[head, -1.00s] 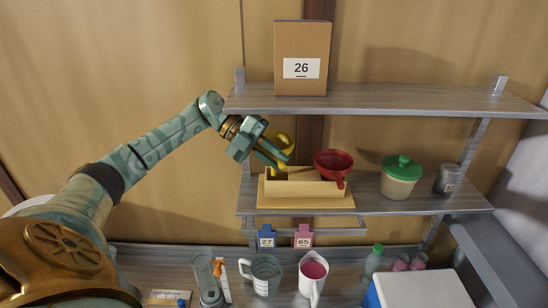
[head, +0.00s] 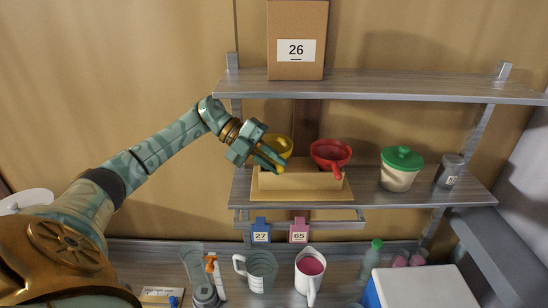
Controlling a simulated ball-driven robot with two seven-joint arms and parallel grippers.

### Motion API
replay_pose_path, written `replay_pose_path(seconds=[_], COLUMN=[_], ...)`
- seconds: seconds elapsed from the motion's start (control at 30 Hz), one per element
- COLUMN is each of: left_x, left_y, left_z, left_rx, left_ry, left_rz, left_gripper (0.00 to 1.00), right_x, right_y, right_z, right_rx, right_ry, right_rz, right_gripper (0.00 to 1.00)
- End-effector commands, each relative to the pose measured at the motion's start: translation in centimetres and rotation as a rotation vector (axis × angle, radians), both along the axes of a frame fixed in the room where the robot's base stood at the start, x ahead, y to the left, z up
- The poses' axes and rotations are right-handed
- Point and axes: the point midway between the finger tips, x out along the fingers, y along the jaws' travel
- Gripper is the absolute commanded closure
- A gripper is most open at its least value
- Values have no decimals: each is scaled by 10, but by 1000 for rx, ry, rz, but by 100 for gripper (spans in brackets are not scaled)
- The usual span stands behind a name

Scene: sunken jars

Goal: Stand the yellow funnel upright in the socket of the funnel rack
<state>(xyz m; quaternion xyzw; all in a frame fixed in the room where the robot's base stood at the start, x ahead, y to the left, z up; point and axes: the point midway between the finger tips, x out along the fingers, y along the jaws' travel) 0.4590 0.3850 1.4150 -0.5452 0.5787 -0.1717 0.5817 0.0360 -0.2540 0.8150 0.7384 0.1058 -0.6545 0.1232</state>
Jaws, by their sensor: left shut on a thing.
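The yellow funnel (head: 281,143) is at the left end of the funnel rack (head: 300,185), mouth up and roughly upright, partly hidden by my gripper. The rack is a pale wooden block on a base board, on the middle shelf. A red funnel (head: 328,153) stands at the rack's right end. My left gripper (head: 273,161) is shut on the yellow funnel at the rack's left end. The gripper and rack front hide the funnel's lower part, so I cannot tell whether it sits in the socket. My right gripper is not in view.
A green-lidded jar (head: 400,170) and a grey can (head: 449,171) stand right of the rack. The upper shelf (head: 380,87) holds a box marked 26 (head: 297,40). Below are tags 27 (head: 261,233) and 65 (head: 299,233), with cups and bottles on the counter.

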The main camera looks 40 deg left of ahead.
Motion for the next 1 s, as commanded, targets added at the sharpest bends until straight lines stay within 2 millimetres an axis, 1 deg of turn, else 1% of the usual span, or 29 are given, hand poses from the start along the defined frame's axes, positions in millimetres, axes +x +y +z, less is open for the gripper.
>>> replay_pose_path(seconds=[0.03, 0.13, 0.77, 0.8, 0.87, 1.0], left_x=[0, 0, 0, 0, 0, 0], left_y=[0, 0, 0, 0, 0, 0], left_z=[-7, -12, -16, -16, -15, -15], left_rx=[-1, -1, 1, 0, 0, 0], left_ry=[0, 0, 0, -1, -1, -1], left_rz=[-1, -1, -1, 0, 0, 0], left_gripper=[100, 100, 100, 77, 60, 60], right_x=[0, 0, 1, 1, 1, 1], right_y=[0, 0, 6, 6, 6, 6], right_z=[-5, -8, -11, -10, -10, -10], right_rx=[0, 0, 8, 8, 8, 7], right_ry=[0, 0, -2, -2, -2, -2], right_rz=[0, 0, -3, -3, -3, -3], right_gripper=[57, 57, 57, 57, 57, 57])
